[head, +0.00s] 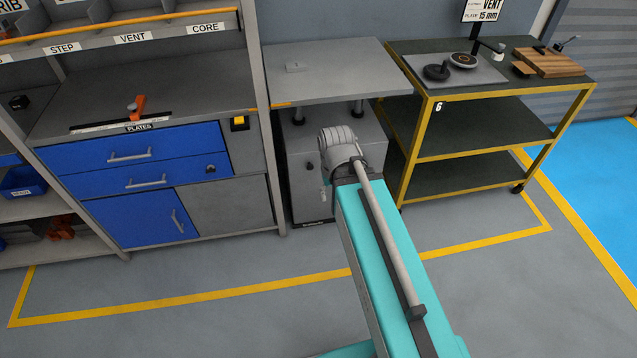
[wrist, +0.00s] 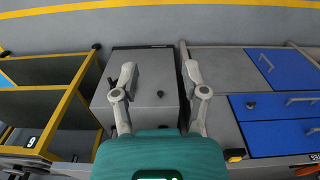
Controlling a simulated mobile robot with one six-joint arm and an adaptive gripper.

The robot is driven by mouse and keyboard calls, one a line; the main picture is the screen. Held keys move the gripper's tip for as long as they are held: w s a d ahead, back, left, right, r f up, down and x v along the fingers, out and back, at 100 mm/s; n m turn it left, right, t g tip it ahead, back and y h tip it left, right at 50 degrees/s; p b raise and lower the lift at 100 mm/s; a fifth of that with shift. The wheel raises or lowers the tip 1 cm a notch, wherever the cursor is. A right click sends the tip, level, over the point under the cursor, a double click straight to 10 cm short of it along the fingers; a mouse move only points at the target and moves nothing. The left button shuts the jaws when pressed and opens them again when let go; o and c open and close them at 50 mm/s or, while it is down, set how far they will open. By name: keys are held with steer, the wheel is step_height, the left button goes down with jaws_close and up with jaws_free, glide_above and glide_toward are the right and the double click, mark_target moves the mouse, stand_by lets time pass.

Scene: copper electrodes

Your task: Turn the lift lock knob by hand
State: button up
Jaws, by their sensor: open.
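The grey lift cabinet (head: 303,200) stands under a flat grey top, between the blue drawers and the yellow-framed cart. A small dark knob (head: 309,166) is on its front face, just left of my arm. In the wrist view the same cabinet (wrist: 143,62) fills the middle, and a small dark knob (wrist: 161,93) shows on it between my fingers. I cannot read a label on it. My gripper (wrist: 160,71) is open and empty, its two fingers spread wide. The knob appears apart from both fingers. In the head view my arm hides the fingers.
The grey lift top (head: 330,70) overhangs the cabinet. The blue drawer unit (head: 133,160) is at left, with its own dark knob (head: 210,168). The yellow-framed cart (head: 480,125) stands close at right. Floor in front is clear inside the yellow line (head: 200,298).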

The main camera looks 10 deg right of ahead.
steer(key=shift+d, duration=0.35)
steer(key=shift+o, duration=1.1)
steer(key=w+d+f+n+t+h+b, duration=0.1)
steer(key=w+d+f+n+t+b, duration=0.15)
steer(key=w+f+b, duration=0.6)
steer(key=w+d+f+n+t+h+b, duration=0.2)
steer(key=w+f+n+t+b, duration=0.3)
steer(key=b, duration=0.6)
steer(key=w+d+f+n+t+h+b, duration=0.1)
steer(key=w+d+f+n+b, duration=0.15)
steer(key=w+f+b, duration=0.6)
steer(key=w+a+f+n+t+y+b, duration=0.1)
steer(key=w+f+n+t+b, duration=0.3)
steer(key=b, duration=1)
steer(key=w+a+f+n+t+y+b, duration=0.2)
steer(key=w+a+f+n+t+b, duration=0.2)
steer(key=w+f+n+b, duration=0.7)
steer(key=f+n+t+b, duration=0.1)
steer(key=n+b, duration=0.1)
steer(key=b, duration=0.2)
steer(key=shift+w+a+f+n+y, duration=0.2)
steer(key=shift+a+n+y, duration=0.1)
steer(key=shift+n, duration=0.1)
